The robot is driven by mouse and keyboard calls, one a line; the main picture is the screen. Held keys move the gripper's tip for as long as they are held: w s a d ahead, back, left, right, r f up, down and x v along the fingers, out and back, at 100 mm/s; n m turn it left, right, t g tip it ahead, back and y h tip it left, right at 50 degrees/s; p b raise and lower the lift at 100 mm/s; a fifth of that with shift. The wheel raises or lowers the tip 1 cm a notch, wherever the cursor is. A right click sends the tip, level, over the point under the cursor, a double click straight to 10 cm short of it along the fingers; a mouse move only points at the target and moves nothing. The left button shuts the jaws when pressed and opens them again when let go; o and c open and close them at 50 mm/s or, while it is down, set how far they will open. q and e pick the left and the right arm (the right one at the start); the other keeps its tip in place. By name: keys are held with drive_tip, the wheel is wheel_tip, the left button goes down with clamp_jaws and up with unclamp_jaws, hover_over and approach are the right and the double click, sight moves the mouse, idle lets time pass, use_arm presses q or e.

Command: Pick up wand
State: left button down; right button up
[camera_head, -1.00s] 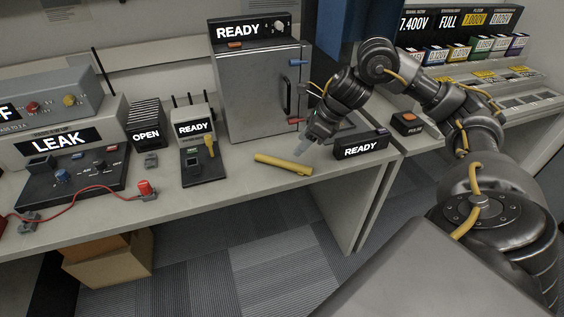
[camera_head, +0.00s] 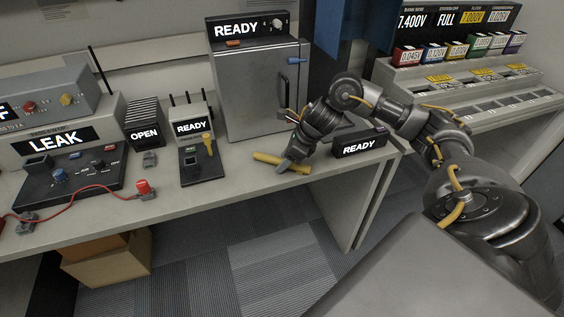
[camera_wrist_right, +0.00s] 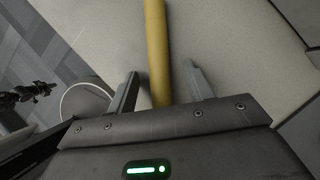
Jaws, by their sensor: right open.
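A yellow wand (camera_head: 268,157) lies on the grey bench near its front edge, and part of it is hidden behind my right gripper (camera_head: 285,167) in the head view. In the right wrist view the wand (camera_wrist_right: 156,50) runs lengthwise between the two open fingers of my right gripper (camera_wrist_right: 162,85). A gap shows on each side of the wand, wider on the right. I cannot tell whether the fingertips touch the bench. My left gripper is in neither view.
A black READY box (camera_head: 360,144) stands just right of my right gripper. A grey cabinet (camera_head: 262,90) stands behind it. A small READY unit (camera_head: 191,125) and a dark holder with a yellow handle (camera_head: 203,164) are to the left. The bench front edge (camera_head: 250,196) is close.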

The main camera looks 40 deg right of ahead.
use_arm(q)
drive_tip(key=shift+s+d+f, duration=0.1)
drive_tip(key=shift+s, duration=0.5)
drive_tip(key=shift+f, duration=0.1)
use_arm(e)
drive_tip(key=shift+f, duration=0.1)
clamp_jaws()
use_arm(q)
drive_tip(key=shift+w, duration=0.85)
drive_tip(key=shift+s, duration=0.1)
